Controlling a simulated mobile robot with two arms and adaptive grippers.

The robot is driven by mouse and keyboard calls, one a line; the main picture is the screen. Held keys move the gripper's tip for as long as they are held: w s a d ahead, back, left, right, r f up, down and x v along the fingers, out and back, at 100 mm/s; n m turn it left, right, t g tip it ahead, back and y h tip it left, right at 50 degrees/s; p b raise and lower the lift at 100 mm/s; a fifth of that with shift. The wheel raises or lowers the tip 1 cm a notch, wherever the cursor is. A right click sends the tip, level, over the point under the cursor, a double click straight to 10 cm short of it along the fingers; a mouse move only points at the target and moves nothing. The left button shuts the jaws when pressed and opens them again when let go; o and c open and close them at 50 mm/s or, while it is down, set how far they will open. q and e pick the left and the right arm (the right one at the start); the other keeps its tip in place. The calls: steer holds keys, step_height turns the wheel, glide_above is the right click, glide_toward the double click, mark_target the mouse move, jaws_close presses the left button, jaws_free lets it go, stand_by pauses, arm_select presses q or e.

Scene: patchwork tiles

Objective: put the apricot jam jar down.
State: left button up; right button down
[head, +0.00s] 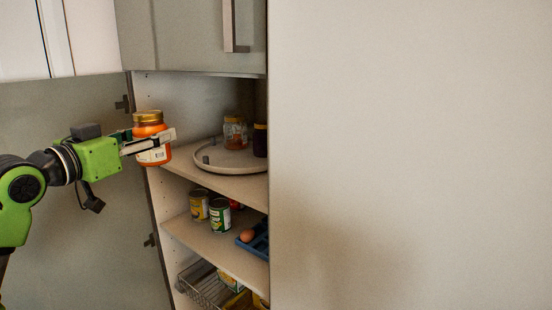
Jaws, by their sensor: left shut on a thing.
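The apricot jam jar (150,120) is orange with a gold lid and a pale label. My left gripper (152,143) comes in from the left and is shut around the jar's body, its fingers covering part of it. The jar is upright at the left front edge of the cupboard's upper shelf (190,165). I cannot tell whether its base touches the shelf. My right gripper is not in view.
A round tray (234,167) on the upper shelf holds an orange jar (235,135) and a dark jar (260,141). Cans (220,217) and a blue egg tray (256,246) stand below. A wire basket (203,288) is lower. The cupboard's left side and a large pale panel (410,150) bound the opening.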

mark_target(164, 149)
arm_select(q)
steer(key=d+f, duration=0.1)
steer(key=w+d+f, duration=0.1)
steer(key=f, duration=0.1)
steer(key=shift+f, duration=0.2)
steer(key=s+d+f+y, duration=0.15)
steer(key=d+f, duration=0.25)
steer(key=f, duration=0.5)
steer(key=s+d+f+h, duration=0.1)
steer(key=s+d+f, duration=0.2)
steer(key=f, duration=0.6)
steer(key=s+a+f+n+t+y, duration=0.1)
steer(key=s+f+n+y, duration=0.1)
steer(key=s+f, duration=0.5)
steer(key=s+f+n+y, duration=0.1)
steer(key=s+f+y, duration=0.15)
steer(key=s, duration=0.75)
steer(key=s+a+f+n+t+y, duration=0.15)
steer(key=s+f, duration=0.25)
steer(key=s, duration=0.5)
steer(key=w+d+r+m+g+h, duration=0.2)
steer(key=w+d+m+g+h, duration=0.2)
steer(key=d+m+g+h, duration=0.1)
steer(key=w+d+r+m+g+h, duration=0.2)
steer(key=w+d+m+g+h, duration=0.2)
steer(key=d+m+h, duration=0.3)
steer(key=shift+w+d+r+g+h, duration=0.3)
steer(key=shift+d+g+h, duration=0.55)
steer(key=shift+d+h, duration=1.3)
